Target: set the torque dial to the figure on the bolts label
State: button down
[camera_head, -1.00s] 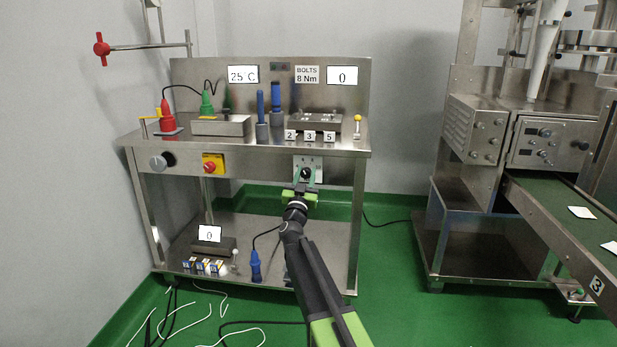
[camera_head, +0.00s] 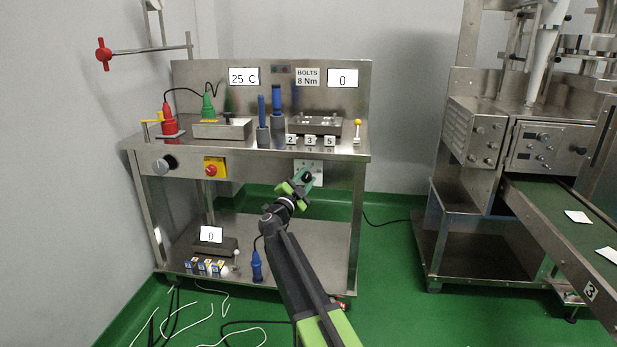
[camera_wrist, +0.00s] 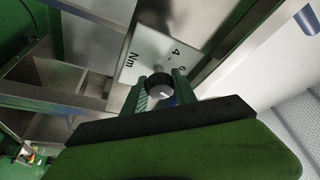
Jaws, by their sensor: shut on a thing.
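The torque dial is a black knob (camera_wrist: 160,92) on a white plate marked Nm (camera_wrist: 150,56) in the wrist view; the figures 4 and 6 show on it. The plate (camera_head: 317,168) is on the front of the bench in the head view. My gripper (camera_wrist: 161,90) has its green fingers on both sides of the knob, closed on it. It also shows in the head view (camera_head: 306,178), tilted. The bolts label (camera_head: 307,76) on the back panel reads 8 Nm. The fingers hide part of the plate, and I cannot tell which figure the dial points to.
A yellow and red switch (camera_head: 212,168) and a grey knob (camera_head: 160,165) are to the left on the same front. Blue-handled tools (camera_head: 277,100) stand on the bench top.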

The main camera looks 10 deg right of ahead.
jog(key=shift+s+d+m, duration=0.15)
jog(key=shift+d+m, duration=0.05)
jog(key=shift+m, duration=0.3)
jog(key=c, duration=1)
grip_release()
jog(key=shift+a, duration=0.1)
jog(key=shift+s+a, duration=0.25)
jog(key=b+v, duration=0.3)
jog(key=v, duration=1.3)
jog(key=shift+s+a+b, duration=0.25)
jog(key=shift+a+b, duration=0.05)
